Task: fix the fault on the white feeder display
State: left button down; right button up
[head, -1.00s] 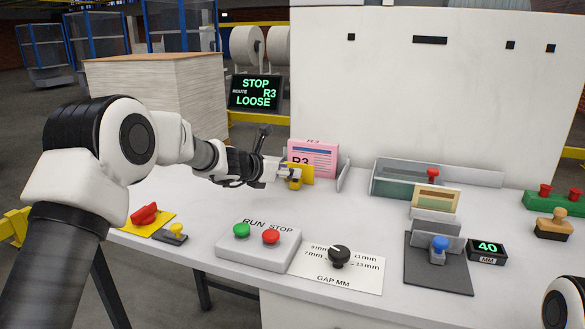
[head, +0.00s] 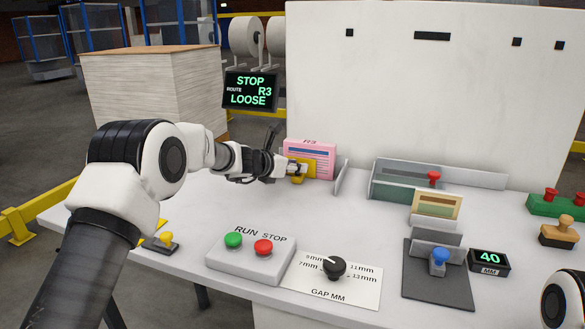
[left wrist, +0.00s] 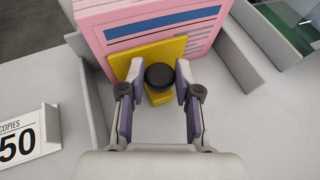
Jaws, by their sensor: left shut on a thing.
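A dark display (head: 251,90) behind the table reads STOP, ROUTE R3, LOOSE in green letters. A pink stack (head: 318,157) marked R3 stands upright at the back of the table; it also shows in the left wrist view (left wrist: 165,22). My left gripper (head: 297,170) is shut on the handle of a yellow pusher plate (left wrist: 122,66), in front of the stack. In the left wrist view its fingers (left wrist: 158,85) flank the dark round knob (left wrist: 160,76). The plate appears against the stack's face; exact contact is hard to tell. My right gripper is not in view.
A RUN/STOP box (head: 250,257), a GAP MM dial (head: 334,267), a blue-knobbed slider (head: 438,262) and a 40 MM display (head: 489,261) line the front. A grey guide wall (head: 342,177) stands right of the pink stack. A green tray (head: 398,186) sits beyond it.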

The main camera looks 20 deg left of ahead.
pick_arm(q)
jog(key=shift+s+r, duration=0.15)
jog(key=shift+s, duration=0.05)
jog(key=shift+w, duration=0.2)
jog(key=c, duration=1.1)
grip_release()
jog(key=shift+f, duration=0.2)
jog(key=shift+c, duration=0.2)
jog(key=shift+s+r, duration=0.15)
jog(key=v, duration=1.2)
